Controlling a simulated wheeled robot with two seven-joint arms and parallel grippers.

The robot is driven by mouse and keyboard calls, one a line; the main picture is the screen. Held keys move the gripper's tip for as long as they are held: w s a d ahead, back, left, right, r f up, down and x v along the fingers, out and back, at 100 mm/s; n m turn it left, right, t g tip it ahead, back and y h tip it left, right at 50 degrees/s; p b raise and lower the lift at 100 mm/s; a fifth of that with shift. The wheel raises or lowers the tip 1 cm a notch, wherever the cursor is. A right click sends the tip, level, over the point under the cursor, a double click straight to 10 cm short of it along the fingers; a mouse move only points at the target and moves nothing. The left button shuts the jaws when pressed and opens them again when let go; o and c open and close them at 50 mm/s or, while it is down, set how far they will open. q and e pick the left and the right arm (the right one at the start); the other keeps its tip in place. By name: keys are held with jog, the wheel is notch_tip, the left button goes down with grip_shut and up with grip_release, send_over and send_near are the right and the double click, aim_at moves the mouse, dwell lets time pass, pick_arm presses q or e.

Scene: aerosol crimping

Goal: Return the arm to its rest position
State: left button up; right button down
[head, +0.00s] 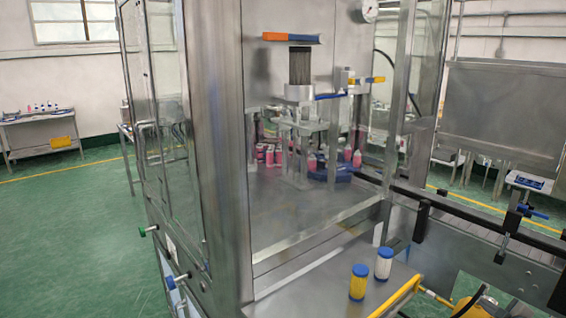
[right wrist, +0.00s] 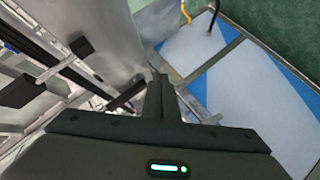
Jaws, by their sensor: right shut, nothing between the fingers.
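My right gripper (right wrist: 158,85) shows in the right wrist view, its dark fingers closed together and empty. The fingers point over metal framework and a blue and white surface (right wrist: 250,95), touching nothing that I can make out. In the head view I cannot clearly pick out the right gripper at the lower right edge. My left gripper is in neither view. A yellow can with a blue cap (head: 358,284) and a white can with a blue cap (head: 383,264) stand upright on the metal table in front of the machine, apart from the gripper.
The steel crimping machine (head: 219,150) fills the middle, with pink bottles (head: 270,157) inside. A dark rail (head: 470,208) with black clamps runs to the right. A yellow bar (head: 398,297) slants at the lower right. Green floor (head: 70,230) is open at left.

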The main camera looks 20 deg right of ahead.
jog(key=s+d+f+g+h, duration=0.1)
jog(key=s+d+f+g, duration=0.4)
jog(key=s, duration=0.9)
jog(key=s+d+f+g+h, duration=0.25)
jog(key=s+f, duration=0.35)
jog(key=s, duration=0.8)
jog(key=s+d+f+g+h, duration=0.1)
jog(key=s+d+f+g, duration=0.35)
jog(key=s, duration=0.95)
jog(key=s+a+f+m+t+y, duration=0.1)
jog(key=s+a+f+y, duration=0.15)
jog(key=a+f, duration=1.1)
jog(key=s+a+f+m+y, duration=0.15)
jog(key=s+a+f, duration=0.25)
jog(key=a+f, duration=1)
jog(key=s+a+f+y+b, duration=0.1)
jog(key=a+f, duration=0.2)
jog(key=a, duration=1.1)
jog(key=s+a+f+m+y+b, duration=0.1)
jog(key=a+f+y, duration=0.1)
jog(key=a, duration=1.2)
jog(key=a+f+y+b, duration=0.2)
jog(key=a+f, duration=0.3)
jog(key=a, duration=1)
jog(key=shift+s, duration=0.4)
jog(key=shift+d, duration=0.1)
